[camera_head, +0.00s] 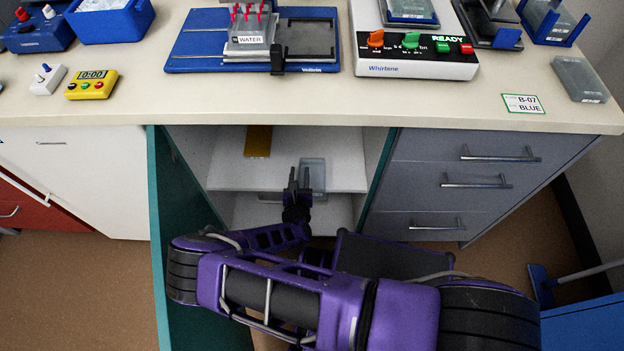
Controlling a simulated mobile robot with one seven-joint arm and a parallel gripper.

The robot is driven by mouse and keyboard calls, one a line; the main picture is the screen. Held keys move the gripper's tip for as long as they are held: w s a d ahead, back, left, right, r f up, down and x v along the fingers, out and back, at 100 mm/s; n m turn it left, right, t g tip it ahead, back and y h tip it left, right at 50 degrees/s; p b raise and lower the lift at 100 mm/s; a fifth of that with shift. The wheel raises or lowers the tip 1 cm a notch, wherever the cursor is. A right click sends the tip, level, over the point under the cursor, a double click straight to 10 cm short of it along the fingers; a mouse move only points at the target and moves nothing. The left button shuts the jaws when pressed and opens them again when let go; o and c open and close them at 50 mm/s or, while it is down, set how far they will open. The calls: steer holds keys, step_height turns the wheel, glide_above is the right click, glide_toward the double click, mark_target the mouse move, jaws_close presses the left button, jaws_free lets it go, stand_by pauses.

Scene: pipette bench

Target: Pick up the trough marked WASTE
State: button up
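My gripper (298,174) reaches into the open cabinet under the bench. Its two dark fingers stand apart with a visible gap. A clear, pale box-like container (316,170) sits on the cabinet's white shelf, right at the fingers and slightly to their right. Its lower left part is hidden behind the gripper, and I cannot tell whether they touch. No WASTE label is readable on it or elsewhere. A trough marked WATER (249,42) stands on the blue-framed tray (190,62) on the bench top, with pink-red tips above it.
The open teal door (180,230) stands left of my arm, and grey drawers (480,165) are on the right. A brownish-yellow piece (258,141) lies on the shelf, left of the gripper. The bench top (330,105) is clear along its front middle.

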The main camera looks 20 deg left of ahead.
jaws_close()
stand_by(1.4)
